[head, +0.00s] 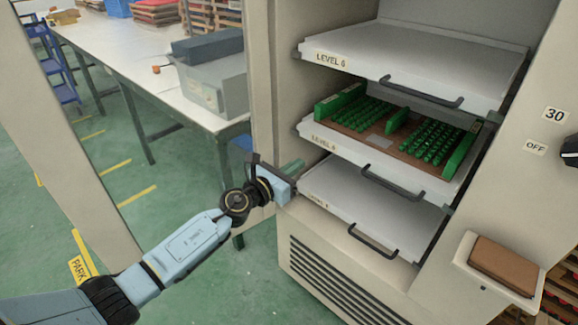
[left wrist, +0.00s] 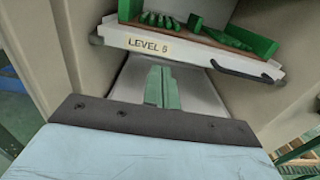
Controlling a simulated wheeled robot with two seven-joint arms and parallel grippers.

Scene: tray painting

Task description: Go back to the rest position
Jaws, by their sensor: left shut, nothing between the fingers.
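My left gripper (head: 292,167) reaches in from the left in the head view, at the left edge of the open cabinet, near the middle and lower shelves. Its green fingers are shut with nothing between them, and they show together in the left wrist view (left wrist: 161,88) over the lower shelf. The middle shelf (head: 318,132) holds a brown tray (head: 379,141) with green end blocks and rows of small green pieces. The lower shelf (head: 375,205) looks empty. My right gripper is not in view.
The upper shelf (head: 420,55) is empty. Each shelf has a dark front handle, such as the lower one (head: 372,241). A cabinet post (head: 262,75) stands close behind my left gripper. A long white table (head: 130,60) is at the back left.

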